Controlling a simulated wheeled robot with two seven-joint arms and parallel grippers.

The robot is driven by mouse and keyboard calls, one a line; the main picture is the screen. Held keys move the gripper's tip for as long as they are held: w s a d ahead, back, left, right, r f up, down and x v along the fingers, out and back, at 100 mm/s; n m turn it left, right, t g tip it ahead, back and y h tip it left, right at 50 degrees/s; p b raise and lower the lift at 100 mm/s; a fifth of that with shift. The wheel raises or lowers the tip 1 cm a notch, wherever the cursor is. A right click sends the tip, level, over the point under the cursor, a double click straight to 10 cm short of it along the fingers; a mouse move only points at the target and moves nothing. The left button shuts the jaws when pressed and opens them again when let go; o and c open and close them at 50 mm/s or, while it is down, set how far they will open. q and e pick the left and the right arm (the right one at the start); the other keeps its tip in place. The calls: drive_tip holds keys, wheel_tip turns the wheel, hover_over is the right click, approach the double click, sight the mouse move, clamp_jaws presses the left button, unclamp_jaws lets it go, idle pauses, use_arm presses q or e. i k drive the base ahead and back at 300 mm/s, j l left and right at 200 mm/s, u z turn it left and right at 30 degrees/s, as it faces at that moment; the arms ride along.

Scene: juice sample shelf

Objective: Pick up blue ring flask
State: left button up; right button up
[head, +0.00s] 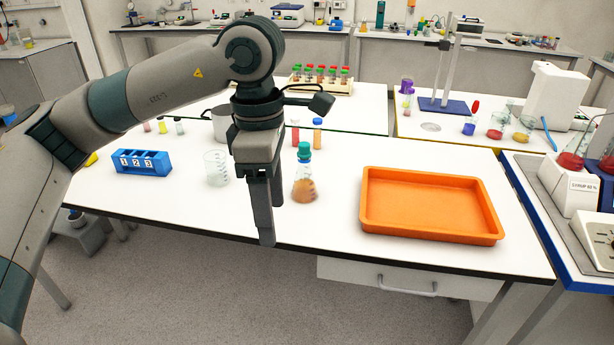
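A conical glass flask (304,188) with orange liquid and a green stopper stands upright on the white table. A small bluish band seems to show on its neck, just under the stopper. My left gripper (272,222) points down just left of the flask in the picture, nearer the table's front edge. Its two fingers show one in front of the other with an offset, so it looks open, and nothing is seen between them. The flask is apart from the fingers in the picture. My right gripper is not in view.
An orange tray (430,235) lies to the right, empty. A blue numbered rack (142,163) and a glass beaker (216,168) stand to the left. Red and orange vials (317,134) stand behind the flask. Bare table lies between flask and tray.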

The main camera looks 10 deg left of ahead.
sight(304, 191)
drive_tip(key=i, duration=1.15)
